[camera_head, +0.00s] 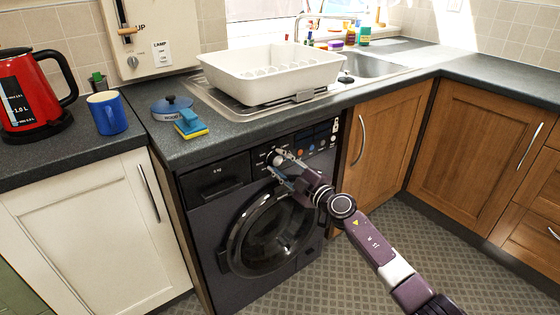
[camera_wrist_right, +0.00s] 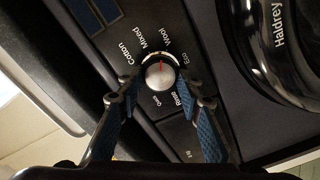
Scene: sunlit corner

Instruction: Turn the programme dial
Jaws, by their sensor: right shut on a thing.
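The programme dial (camera_wrist_right: 159,77) is a round silver knob on the dark washing machine's panel. Its red mark points up in the right wrist view, roughly towards the Wool label. Labels Cotton, Mixed, Wool, Eco, Rinse and Quick ring it. In the head view the dial (camera_head: 276,159) is partly covered by my right gripper (camera_head: 283,166). My right gripper (camera_wrist_right: 158,88) has a blue-padded finger on either side of the dial and is shut on it. The washing machine (camera_head: 213,229) stands under the worktop with its round door closed. My left gripper is not in view.
The worktop (camera_head: 230,135) overhangs just above the panel. On it are a white dish rack (camera_head: 270,75), a sponge (camera_head: 190,125), a blue lidded pot (camera_head: 171,107), a blue mug (camera_head: 107,113) and a red kettle (camera_head: 30,90). The floor (camera_head: 385,215) at right is clear around my arm.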

